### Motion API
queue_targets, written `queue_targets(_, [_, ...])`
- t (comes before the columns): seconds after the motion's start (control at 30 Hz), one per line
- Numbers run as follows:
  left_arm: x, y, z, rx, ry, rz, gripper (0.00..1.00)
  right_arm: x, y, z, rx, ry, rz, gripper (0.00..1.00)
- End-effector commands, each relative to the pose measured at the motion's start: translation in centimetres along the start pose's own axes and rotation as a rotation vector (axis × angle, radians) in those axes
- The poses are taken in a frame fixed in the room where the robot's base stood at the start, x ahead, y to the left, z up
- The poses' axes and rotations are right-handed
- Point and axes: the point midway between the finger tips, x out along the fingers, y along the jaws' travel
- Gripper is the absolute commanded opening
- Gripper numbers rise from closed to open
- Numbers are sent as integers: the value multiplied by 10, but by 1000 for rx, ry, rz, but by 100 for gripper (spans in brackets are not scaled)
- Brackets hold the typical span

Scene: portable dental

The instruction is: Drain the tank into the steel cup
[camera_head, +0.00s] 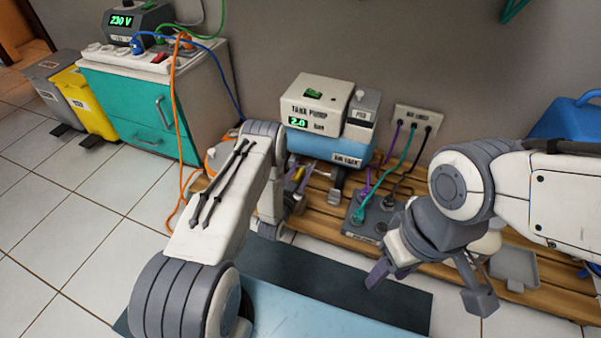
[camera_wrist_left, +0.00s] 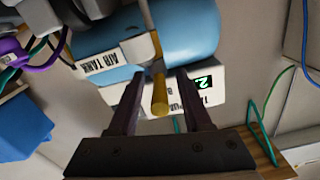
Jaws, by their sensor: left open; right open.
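The air tank (camera_head: 330,148) is a blue cylinder on the slatted bench, with the tank pump box (camera_head: 316,103) reading 2.0 bar on top. In the left wrist view the tank (camera_wrist_left: 188,30) appears upside down. A brass-coloured rod-like fitting (camera_wrist_left: 160,98) on it points between the fingers of my left gripper (camera_wrist_left: 160,105). The fingers are open, one on each side; I cannot tell if they touch it. My left gripper also shows in the head view (camera_head: 297,186), low at the tank's left end. My right gripper (camera_head: 430,285) is open and empty in front of the bench. I cannot make out the steel cup.
A grey socket block (camera_head: 366,216) with plugs and cables sits on the wooden bench (camera_head: 325,216). A grey tray (camera_head: 514,267) lies at right, near a blue container (camera_head: 566,120). A teal cabinet (camera_head: 150,110) stands left, with an orange cable (camera_head: 175,110) hanging beside it.

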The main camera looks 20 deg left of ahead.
Motion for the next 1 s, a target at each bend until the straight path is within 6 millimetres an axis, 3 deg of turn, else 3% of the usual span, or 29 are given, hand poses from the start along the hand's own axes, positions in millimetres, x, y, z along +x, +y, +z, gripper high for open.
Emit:
queue_targets(0.07, [0, 0, 0, 0, 0, 0, 49, 0, 0, 0, 0, 0, 0, 49])
queue_targets(0.17, [0, 0, 0, 0, 0, 0, 19, 0, 0, 0, 0, 0, 0, 49])
queue_targets(0.2, [0, 0, 0, 0, 0, 0, 3, 0, 0, 0, 0, 0, 0, 49])
queue_targets(0.23, [0, 0, 0, 0, 0, 0, 0, 0, 0, 0, 0, 0, 0, 49])
queue_targets(0.67, [-1, 1, -1, 2, -13, -64, 0, -6, 0, 0, 0, 0, 0, 49])
queue_targets(1.0, [0, 10, -3, 0, -60, -305, 0, -16, -1, -1, 0, 0, 0, 49])
